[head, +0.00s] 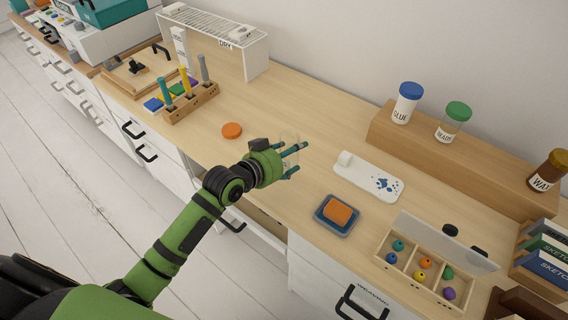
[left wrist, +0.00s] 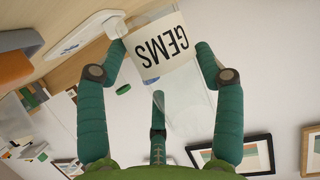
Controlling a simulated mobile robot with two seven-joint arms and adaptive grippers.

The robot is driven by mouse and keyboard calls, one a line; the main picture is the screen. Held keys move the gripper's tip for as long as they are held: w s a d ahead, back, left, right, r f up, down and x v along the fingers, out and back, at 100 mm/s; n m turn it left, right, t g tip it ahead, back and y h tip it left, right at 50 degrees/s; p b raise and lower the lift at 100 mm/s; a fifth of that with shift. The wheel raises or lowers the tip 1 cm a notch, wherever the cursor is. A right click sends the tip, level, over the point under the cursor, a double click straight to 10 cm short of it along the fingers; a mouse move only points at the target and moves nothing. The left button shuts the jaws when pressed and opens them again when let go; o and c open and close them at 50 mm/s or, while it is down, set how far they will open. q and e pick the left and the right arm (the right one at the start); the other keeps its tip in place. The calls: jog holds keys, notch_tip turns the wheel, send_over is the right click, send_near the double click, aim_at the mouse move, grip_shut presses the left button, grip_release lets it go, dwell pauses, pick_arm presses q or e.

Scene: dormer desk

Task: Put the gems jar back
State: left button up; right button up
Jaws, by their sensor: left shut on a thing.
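The gems jar (left wrist: 168,55) is clear with a white GEMS label and fills the middle of the left wrist view. My left gripper (head: 298,160) is shut on it; in the left wrist view teal fingers lie on both sides of the jar. In the head view the hand is over the middle of the desk and the jar is only a faint clear shape by the fingers. I cannot tell whether it touches the desk. A wooden riser (head: 480,160) at the back holds a blue-lidded GLUE jar (head: 406,103), a green-lidded BEADS jar (head: 453,122) and a brown-lidded WAX jar (head: 547,171).
An orange disc (head: 232,130) lies left of the hand. A white tray (head: 368,177) and a blue dish with an orange block (head: 337,212) lie to the right. A box of coloured beads (head: 410,284) stands at the front right. The riser is bare between BEADS and WAX.

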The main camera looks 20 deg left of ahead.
pick_arm(q)
jog(key=shift+w+a+f, duration=0.3)
jog(key=shift+a+f, duration=0.2)
jog(key=shift+a, duration=0.35)
jog(key=shift+f, duration=2)
jog(key=shift+f, duration=0.1)
jog(key=o, duration=1.2)
jog(key=shift+o, duration=0.2)
jog(key=v, duration=1.2)
